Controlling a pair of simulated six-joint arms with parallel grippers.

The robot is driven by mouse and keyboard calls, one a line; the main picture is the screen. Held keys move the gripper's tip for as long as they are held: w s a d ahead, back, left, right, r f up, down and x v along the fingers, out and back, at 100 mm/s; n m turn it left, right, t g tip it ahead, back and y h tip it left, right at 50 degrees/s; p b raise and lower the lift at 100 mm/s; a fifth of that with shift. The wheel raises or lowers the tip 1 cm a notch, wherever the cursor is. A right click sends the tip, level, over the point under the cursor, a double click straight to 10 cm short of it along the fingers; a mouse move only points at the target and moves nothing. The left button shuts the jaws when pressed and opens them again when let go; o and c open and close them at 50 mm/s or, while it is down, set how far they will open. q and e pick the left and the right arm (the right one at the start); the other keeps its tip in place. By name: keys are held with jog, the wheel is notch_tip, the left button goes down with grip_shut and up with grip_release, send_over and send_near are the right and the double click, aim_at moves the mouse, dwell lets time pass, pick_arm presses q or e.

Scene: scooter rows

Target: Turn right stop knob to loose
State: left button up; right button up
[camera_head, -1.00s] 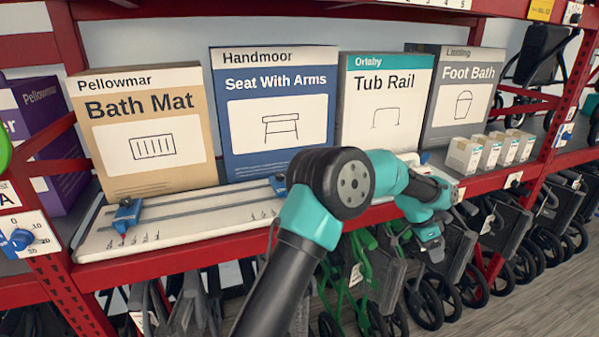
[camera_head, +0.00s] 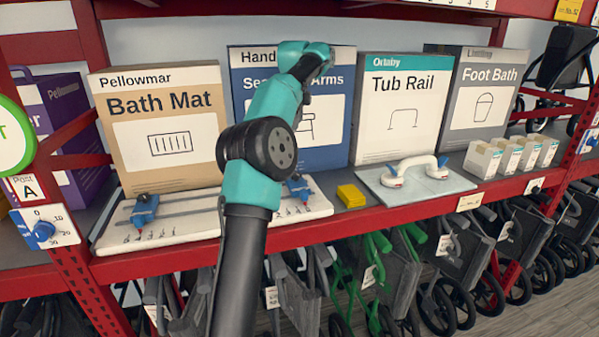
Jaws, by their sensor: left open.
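A white board (camera_head: 205,228) on the shelf carries a metal rail with two blue stops. The left stop (camera_head: 145,208) is in plain sight. The right stop (camera_head: 299,187) stands near the board's right end, just right of my arm. Its knob is too small for me to read its setting. My left arm crosses the board's middle and hides part of the rail. My left gripper (camera_head: 305,97) is beyond and above the right stop, in front of the blue Handmoor box (camera_head: 335,135). It is open and touches nothing I can see; its fingers are mostly hidden. My right gripper is out of view.
A yellow block (camera_head: 351,196) and a white grab bar (camera_head: 414,168) on a pale plate lie right of the board. Boxes line the shelf back, including Bath Mat (camera_head: 165,125) and Tub Rail (camera_head: 403,105). A blue dial (camera_head: 42,232) is on the left post.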

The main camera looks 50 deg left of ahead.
aim_at(296, 176)
pick_arm(q)
jog(key=shift+f, duration=0.1)
notch_tip(296, 176, down, 17)
jog(key=shift+f, duration=0.15)
dwell(0.9)
jog(key=c, duration=0.9)
